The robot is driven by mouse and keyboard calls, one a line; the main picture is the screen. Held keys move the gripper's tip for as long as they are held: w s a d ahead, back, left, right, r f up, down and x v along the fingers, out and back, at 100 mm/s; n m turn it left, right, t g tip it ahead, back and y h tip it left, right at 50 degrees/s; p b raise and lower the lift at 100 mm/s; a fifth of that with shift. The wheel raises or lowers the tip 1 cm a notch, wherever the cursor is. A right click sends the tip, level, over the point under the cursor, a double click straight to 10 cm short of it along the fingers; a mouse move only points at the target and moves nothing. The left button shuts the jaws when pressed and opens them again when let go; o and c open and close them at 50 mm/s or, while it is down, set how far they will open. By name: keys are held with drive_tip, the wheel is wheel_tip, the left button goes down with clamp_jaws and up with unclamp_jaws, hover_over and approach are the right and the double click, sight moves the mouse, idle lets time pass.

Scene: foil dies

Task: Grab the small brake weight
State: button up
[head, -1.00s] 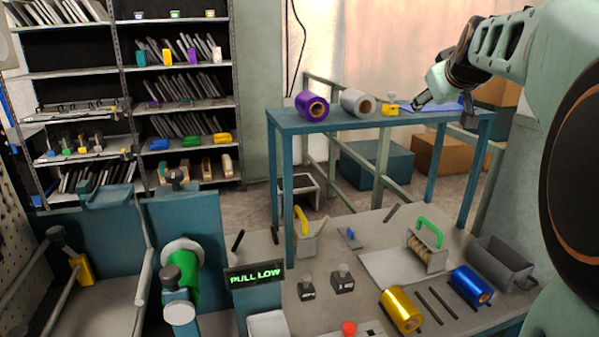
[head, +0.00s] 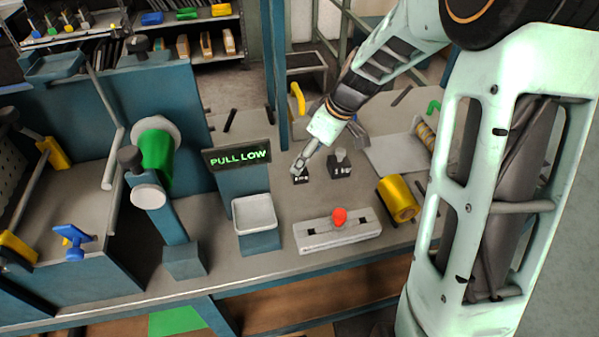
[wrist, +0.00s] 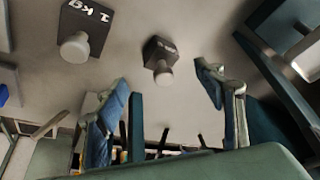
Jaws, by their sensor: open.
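The small brake weight (head: 300,179) is a dark block on the workbench, largely covered by my gripper (head: 301,167) in the head view. In the wrist view the small weight (wrist: 161,52) shows a dark base, a pale round knob and white marking too small to read. My gripper (wrist: 160,78) is open and empty. In the wrist view the small weight lies between the lines of its two fingers, beyond the tips. Contact cannot be told in the head view.
A grey box with a red knob (head: 340,219) sits in front of the weights. A "PULL LOW" sign (head: 237,156) and a pale tray (head: 254,214) stand to the left. A gold roll (head: 398,199) lies to the right.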

drive_tip(key=shift+b+x, duration=0.4)
drive_tip(key=shift+x, duration=2.7)
drive_tip(key=shift+s, duration=0.15)
drive_tip(key=shift+c, duration=0.7)
drive_tip(key=shift+r, duration=0.1)
clamp_jaws()
